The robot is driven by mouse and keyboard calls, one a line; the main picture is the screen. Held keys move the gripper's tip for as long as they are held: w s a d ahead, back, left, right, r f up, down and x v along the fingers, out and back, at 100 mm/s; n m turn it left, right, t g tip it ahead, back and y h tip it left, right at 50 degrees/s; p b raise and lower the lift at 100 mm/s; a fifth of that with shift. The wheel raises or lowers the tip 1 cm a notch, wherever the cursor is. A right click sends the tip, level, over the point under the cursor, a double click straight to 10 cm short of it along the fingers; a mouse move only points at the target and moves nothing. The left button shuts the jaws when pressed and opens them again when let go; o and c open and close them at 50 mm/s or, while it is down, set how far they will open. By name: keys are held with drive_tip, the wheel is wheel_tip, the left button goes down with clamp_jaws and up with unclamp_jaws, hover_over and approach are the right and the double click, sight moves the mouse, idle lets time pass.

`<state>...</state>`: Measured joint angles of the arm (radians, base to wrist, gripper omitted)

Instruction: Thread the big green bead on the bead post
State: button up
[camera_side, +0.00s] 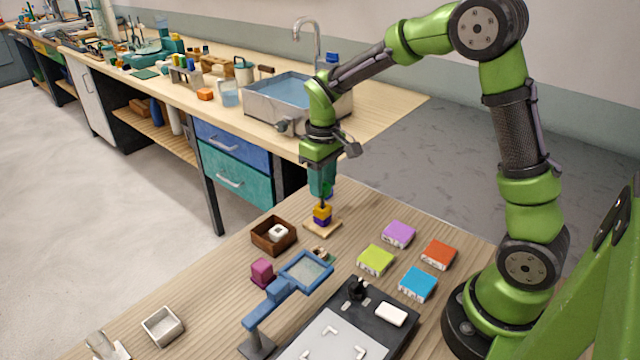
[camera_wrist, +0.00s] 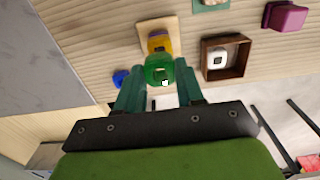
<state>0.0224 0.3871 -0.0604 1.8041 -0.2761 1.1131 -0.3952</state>
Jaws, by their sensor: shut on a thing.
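The big green bead (camera_wrist: 160,70) is held between the two teal fingers of my gripper (camera_wrist: 160,82) in the wrist view. In the side view my gripper (camera_side: 322,188) points down above the bead post's wooden base (camera_side: 334,226), and the fingers mostly hide the green bead. A yellow bead (camera_side: 323,211) and a purple one sit low on the post. The yellow bead (camera_wrist: 159,43) and base (camera_wrist: 147,29) also show just beyond the green bead in the wrist view. I cannot tell whether the post's tip is inside the green bead's hole.
Coloured blocks, including a purple one (camera_side: 399,234), lie to the right. A small blue thing (camera_wrist: 121,78) shows beside my gripper.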

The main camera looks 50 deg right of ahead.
drive_tip(key=shift+f, duration=1.7)
drive_tip(key=o, duration=1.1)
wheel_tip(320, 180, up, 16)
drive_tip(key=s+a+m+t+y, duration=0.1)
drive_tip(key=s+a+m+t, duration=0.1)
drive_tip(key=s, duration=0.6)
drive_tip(key=s+a+r+m+t+y, duration=0.1)
drive_tip(key=s+a+t, duration=0.3)
drive_tip(key=s, duration=0.5)
drive_tip(key=shift+s+a+r+m+t, duration=0.15)
drive_tip(key=shift+s+r+m+t, duration=0.05)
drive_tip(key=shift+m+t, duration=0.35)
